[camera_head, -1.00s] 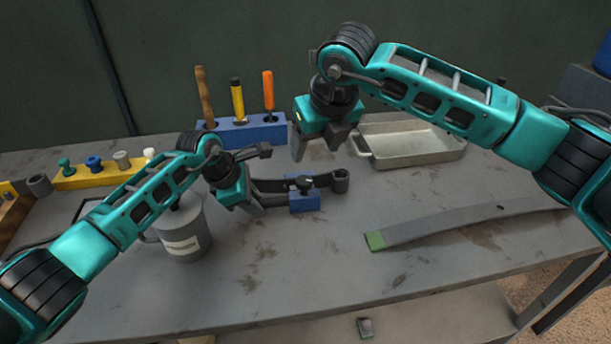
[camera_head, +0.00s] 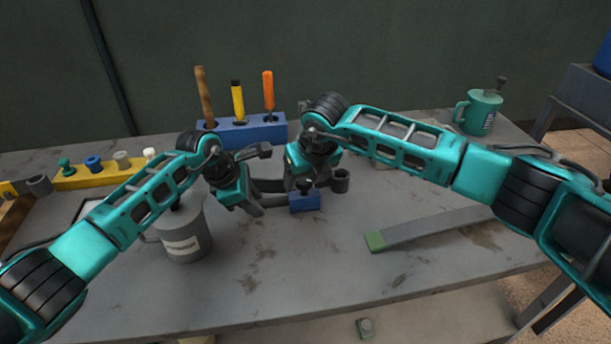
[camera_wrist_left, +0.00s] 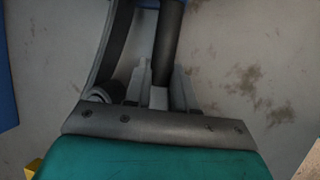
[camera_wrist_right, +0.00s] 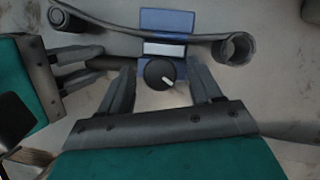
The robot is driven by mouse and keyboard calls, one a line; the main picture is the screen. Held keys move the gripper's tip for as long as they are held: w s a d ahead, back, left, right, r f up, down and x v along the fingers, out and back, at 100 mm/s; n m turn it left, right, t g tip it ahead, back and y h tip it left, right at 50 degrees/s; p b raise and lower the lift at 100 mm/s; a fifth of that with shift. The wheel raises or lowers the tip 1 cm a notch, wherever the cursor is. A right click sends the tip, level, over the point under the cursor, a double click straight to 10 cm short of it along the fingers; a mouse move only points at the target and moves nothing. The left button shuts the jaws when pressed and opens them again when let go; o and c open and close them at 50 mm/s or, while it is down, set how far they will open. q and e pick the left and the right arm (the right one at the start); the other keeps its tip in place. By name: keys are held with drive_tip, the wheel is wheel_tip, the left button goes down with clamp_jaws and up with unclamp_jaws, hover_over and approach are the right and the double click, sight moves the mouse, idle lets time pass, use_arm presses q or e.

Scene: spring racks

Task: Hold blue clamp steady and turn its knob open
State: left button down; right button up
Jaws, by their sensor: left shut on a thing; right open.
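The blue clamp (camera_head: 305,203) sits on the bench around a dark curved strip; it also shows in the right wrist view (camera_wrist_right: 167,20). Its round black knob (camera_wrist_right: 159,74) has a white mark pointing toward the lower right. My left gripper (camera_head: 258,206) is shut on a dark bar (camera_wrist_left: 167,45) at the clamp's left side; the bar runs toward the clamp in the right wrist view. My right gripper (camera_wrist_right: 160,82) is open, pointing down, with one finger on each side of the knob and gaps visible. It hides part of the clamp in the head view.
The strip (camera_wrist_right: 110,22) has a rolled eye at each end. A blue tool holder (camera_head: 240,132) stands behind, a grey can (camera_head: 183,238) at left. A flat grey bar with green end (camera_head: 375,241) lies at right. A teal mug (camera_head: 480,112) stands at back right.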

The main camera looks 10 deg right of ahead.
drive_tip(key=c, duration=1)
drive_tip(key=shift+c, duration=0.2)
drive_tip(key=shift+d+n, duration=0.1)
drive_tip(key=shift+n, duration=0.2)
drive_tip(key=shift+w+n+g+y, duration=0.1)
drive_tip(key=shift+n+g+y, duration=0.35)
drive_tip(key=shift+n, duration=0.85)
drive_tip(key=shift+n+g+y, duration=0.35)
drive_tip(key=shift+n+y, duration=0.1)
drive_tip(key=shift+n, duration=0.85)
drive_tip(key=o, duration=1)
drive_tip(key=shift+o, duration=0.2)
